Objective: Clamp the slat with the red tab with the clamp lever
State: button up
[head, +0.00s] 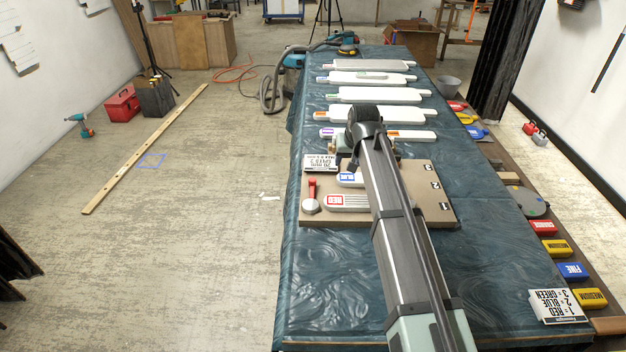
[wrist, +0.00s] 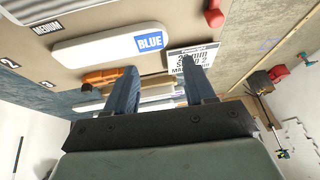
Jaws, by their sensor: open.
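In the head view, the slat with the red tab (head: 357,203) lies on a brown board, its tab lettered RED at its left end. The clamp lever (head: 312,188) has a red handle and a round grey base beside that tab; I cannot tell whether it touches the slat. The blue-tabbed slat (head: 349,180) lies just behind, and also shows in the wrist view (wrist: 95,46). A red end (wrist: 214,17), apparently the lever's handle, shows at the top there. My gripper (wrist: 160,67) is open and empty above the board's far side; my arm hides part of the board.
A lettered card (head: 320,163) stands at the board's back left, also in the wrist view (wrist: 193,56). Several white slats (head: 375,95) lie farther back on the cloth-covered table (head: 300,255). Coloured blocks (head: 572,271) line the right edge. The cloth left of my arm is clear.

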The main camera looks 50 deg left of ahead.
jog(key=n, duration=0.1)
send_near(313, 180)
jog(key=shift+g, duration=0.3)
jog(key=x, duration=0.9)
jog(key=shift+w+a+f, duration=0.15)
jog(key=shift+w, duration=0.15)
jog(key=shift+c, duration=0.3)
grip_shut()
